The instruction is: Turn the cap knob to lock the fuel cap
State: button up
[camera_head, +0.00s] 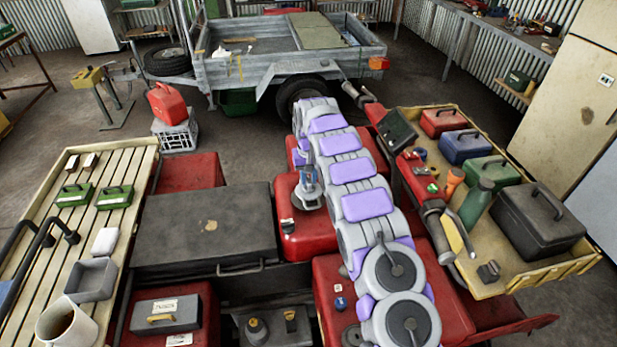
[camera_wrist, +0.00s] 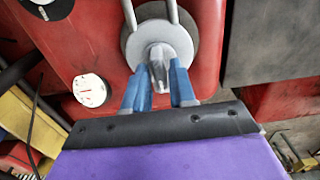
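The fuel cap (camera_wrist: 174,34) is a pale grey disc on the red body of the quad (camera_wrist: 92,42), with a narrow raised knob (camera_wrist: 158,70) across its middle. My gripper (camera_wrist: 159,66) has its two blue fingers on either side of the knob, with small gaps seeming to show between fingers and knob. Whether either finger touches it is hard to tell. In the head view the gripper (camera_head: 308,174) points down over the cap (camera_head: 308,200) on the red bodywork, and hides part of it.
A white gauge (camera_wrist: 90,90) lies left of the cap in the wrist view. A dark box (camera_head: 205,228) sits on the rack left of the cap. A yellow tray (camera_head: 530,277) with boxes and bottles stands right, a slatted bench (camera_head: 38,215) left, and a trailer (camera_head: 255,68) behind.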

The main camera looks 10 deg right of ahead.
grip_shut()
jog(key=shift+m, duration=0.3)
jog(key=m+p, duration=0.2)
jog(key=m, duration=0.1)
jog(key=shift+a+r, duration=0.1)
jog(key=m+p, duration=0.2)
jog(key=m, duration=0.2)
jog(key=m+p, duration=0.1)
jog(key=m, duration=0.4)
jog(key=shift+m+p, duration=0.3)
jog(key=shift+p, duration=0.1)
jog(key=m+p, duration=0.1)
jog(key=m, duration=0.3)
jog(key=shift+m, duration=0.3)
